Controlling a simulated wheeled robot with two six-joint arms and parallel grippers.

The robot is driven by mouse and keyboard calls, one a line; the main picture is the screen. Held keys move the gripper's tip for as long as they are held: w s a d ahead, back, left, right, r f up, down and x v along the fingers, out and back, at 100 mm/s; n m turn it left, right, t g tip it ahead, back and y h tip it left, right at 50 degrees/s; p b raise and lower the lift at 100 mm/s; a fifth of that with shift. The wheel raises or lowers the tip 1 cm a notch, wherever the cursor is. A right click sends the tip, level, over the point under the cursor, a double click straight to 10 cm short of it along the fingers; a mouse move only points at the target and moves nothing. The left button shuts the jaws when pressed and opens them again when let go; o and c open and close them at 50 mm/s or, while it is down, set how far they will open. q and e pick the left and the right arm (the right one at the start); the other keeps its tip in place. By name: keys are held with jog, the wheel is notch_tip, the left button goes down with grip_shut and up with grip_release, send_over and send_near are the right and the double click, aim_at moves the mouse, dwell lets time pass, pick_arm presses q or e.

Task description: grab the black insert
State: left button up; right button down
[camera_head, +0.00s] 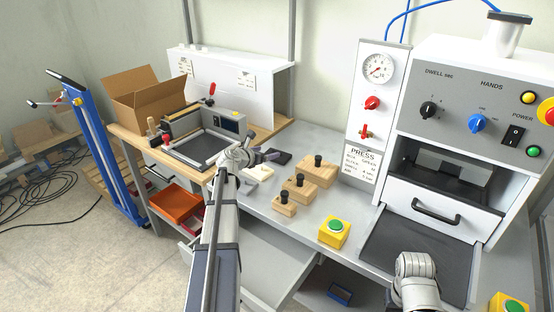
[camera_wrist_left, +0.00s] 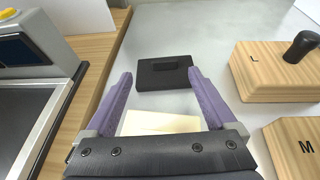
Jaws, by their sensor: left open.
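The black insert (camera_wrist_left: 164,74) is a flat dark block with a small raised bar, lying on the grey bench. In the head view the black insert (camera_head: 279,157) lies just beyond my left gripper (camera_head: 264,154). In the left wrist view my left gripper (camera_wrist_left: 159,76) is open, its purple fingers spread to either side of the near part of the view, with the insert ahead between the tips. Nothing is held. A cream flat piece (camera_wrist_left: 160,122) lies nearer, between the fingers and partly hidden by the gripper body. My right arm shows at lower right; its fingers are not visible.
Wooden blocks with black knobs, marked L (camera_wrist_left: 272,75) and M (camera_wrist_left: 300,150), stand to the right. A framed machine (camera_head: 205,150) stands left on a wooden top. A yellow button box (camera_head: 334,232) and the press (camera_head: 455,150) are farther right.

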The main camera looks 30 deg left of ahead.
aim_at(274, 151)
pick_arm(q)
jog(key=shift+d+b+x, duration=0.15)
jog(key=shift+b+x, duration=0.4)
jog(key=shift+x, duration=0.9)
jog(key=shift+d+b+x, duration=0.2)
jog(key=shift+b+x, duration=0.35)
jog(key=shift+x, duration=0.85)
jog(key=shift+s+f, duration=0.1)
jog(key=c, duration=1.4)
notch_tip(274, 151, up, 10)
jog(key=p, duration=1)
